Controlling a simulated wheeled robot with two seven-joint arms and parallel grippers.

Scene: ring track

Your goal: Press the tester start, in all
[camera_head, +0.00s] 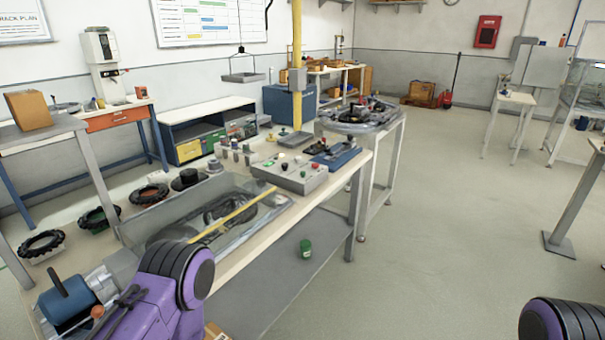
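A grey control box (290,173) with several small buttons and knobs on its sloped top stands on the long workbench (318,190). A green button and a red one seem to be among them, but they are too small to tell apart surely. Left of the box, on the same bench, is a clear-sided tester basin (225,215) with a dark ring-shaped thing inside and a yellow bar across it. My purple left arm shows at the bottom left and my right arm at the bottom right corner.
A blue device (68,300) sits at the bench's near left end. Small metal posts and a blue tray (337,156) flank the control box. A round-topped table (360,115) stands beyond.

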